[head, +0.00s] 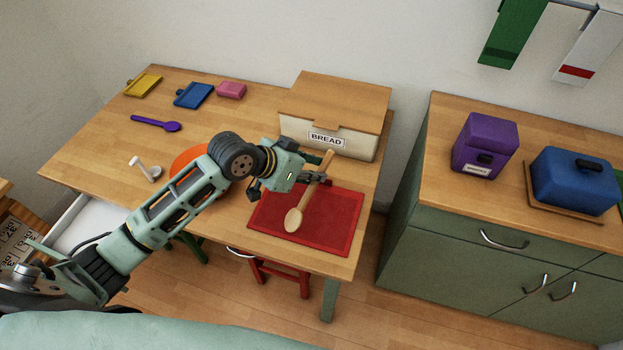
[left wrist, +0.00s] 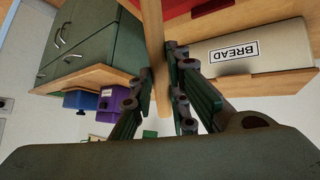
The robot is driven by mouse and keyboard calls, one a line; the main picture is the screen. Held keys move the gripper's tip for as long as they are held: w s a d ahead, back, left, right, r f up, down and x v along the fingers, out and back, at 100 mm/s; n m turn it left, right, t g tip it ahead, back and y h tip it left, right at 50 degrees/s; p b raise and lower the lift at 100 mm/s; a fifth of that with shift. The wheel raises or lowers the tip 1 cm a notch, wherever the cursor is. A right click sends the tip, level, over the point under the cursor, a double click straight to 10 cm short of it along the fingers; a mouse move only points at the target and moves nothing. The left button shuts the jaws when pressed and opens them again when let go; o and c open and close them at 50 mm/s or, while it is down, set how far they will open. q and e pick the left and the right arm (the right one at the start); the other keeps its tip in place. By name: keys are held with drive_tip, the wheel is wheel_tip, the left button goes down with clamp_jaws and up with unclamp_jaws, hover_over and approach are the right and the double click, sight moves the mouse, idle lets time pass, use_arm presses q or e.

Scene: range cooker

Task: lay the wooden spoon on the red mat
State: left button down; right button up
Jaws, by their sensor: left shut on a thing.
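The wooden spoon (head: 295,218) is in my left gripper (head: 318,177), which is shut on its handle. In the head view the spoon's bowl hangs toward the front over the red mat (head: 335,225); I cannot tell whether it touches the mat. The mat lies flat on the right end of the table, in front of the bread box. In the left wrist view the spoon's handle (left wrist: 154,40) runs between the fingers of the left gripper (left wrist: 160,85). A strip of the red mat (left wrist: 205,8) shows at the top. My right gripper is not in view.
The bread box (head: 325,115) stands right behind the mat. An orange round thing (head: 188,157), a purple spoon (head: 156,124), a white utensil (head: 146,168), and yellow, blue and pink things lie left on the table. A green cabinet (head: 470,250) stands to the right across a gap.

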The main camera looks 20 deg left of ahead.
use_arm(q)
drive_tip(key=w+a+f+p, duration=0.1)
drive_tip(key=w+a+f, duration=0.1)
drive_tip(key=f, duration=0.4)
drive_tip(key=shift+w+f+p, duration=0.3)
drive_tip(key=shift+w, duration=0.5)
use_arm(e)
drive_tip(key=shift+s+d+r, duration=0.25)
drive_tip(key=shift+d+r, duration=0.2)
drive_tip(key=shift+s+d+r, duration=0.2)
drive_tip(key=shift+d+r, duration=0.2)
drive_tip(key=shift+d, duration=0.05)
use_arm(q)
drive_tip(key=shift+f, duration=0.1)
drive_tip(key=c, duration=1.7)
unclamp_jaws()
drive_tip(key=shift+c, duration=0.2)
drive_tip(key=shift+o, duration=0.3)
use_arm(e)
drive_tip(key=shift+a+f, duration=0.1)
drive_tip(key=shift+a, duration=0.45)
